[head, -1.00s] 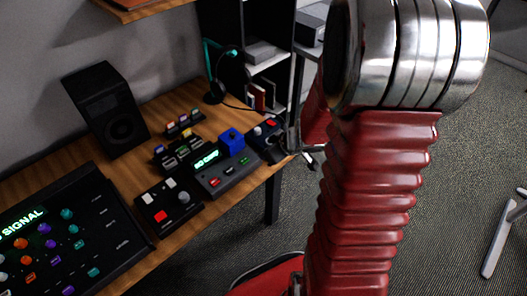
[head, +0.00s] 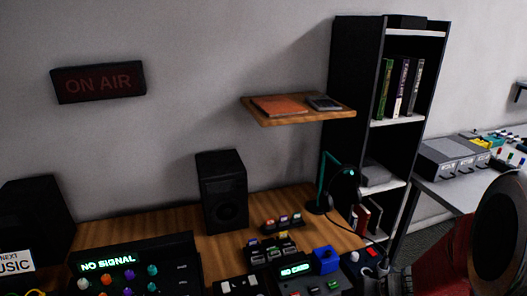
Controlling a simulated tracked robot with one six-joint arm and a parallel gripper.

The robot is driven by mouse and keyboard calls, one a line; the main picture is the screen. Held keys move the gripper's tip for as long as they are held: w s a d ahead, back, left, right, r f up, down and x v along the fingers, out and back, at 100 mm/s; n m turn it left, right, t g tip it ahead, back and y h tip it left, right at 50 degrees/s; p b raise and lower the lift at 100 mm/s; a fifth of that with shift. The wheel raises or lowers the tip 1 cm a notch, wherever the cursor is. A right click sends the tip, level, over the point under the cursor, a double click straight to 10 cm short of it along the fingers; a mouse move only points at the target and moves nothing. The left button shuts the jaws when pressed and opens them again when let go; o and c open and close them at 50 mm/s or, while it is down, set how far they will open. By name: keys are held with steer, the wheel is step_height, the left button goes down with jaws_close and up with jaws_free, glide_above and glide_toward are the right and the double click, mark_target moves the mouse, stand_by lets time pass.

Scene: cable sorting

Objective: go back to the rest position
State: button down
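My arm shows only in part, as a red sleeve and a round metal joint at the lower right edge of the head view. A wooden desk (head: 158,222) fills the lower left. On it stand a mixer panel (head: 180,255) reading "NO SIGNAL", a small device with a green display (head: 295,270), a blue block (head: 326,261) and a rack of small colored plugs (head: 282,223).
A black speaker (head: 222,192) stands at the back of the desk beside a teal headphone stand (head: 327,180). A wall shelf (head: 300,115) juts out above. A tall bookcase (head: 355,80) stands behind. A grey table (head: 450,192) with boxed devices (head: 455,158) is at right.

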steer(key=s+a+r+h, duration=0.1)
steer(key=s+a+r, duration=0.2)
steer(key=s+r, duration=0.2)
steer(key=s+a+r+h, duration=0.1)
steer(key=s+a+r, duration=0.2)
steer(key=r, duration=0.7)
steer(key=s+a+r+n+h, duration=0.1)
steer(key=s+a+r, duration=0.1)
steer(key=s+r, duration=0.5)
steer(key=shift+s+a+r+h, duration=0.3)
steer(key=shift+s+a, duration=0.1)
steer(key=shift+s, duration=0.2)
steer(key=shift+f, duration=0.1)
stand_by(0.3)
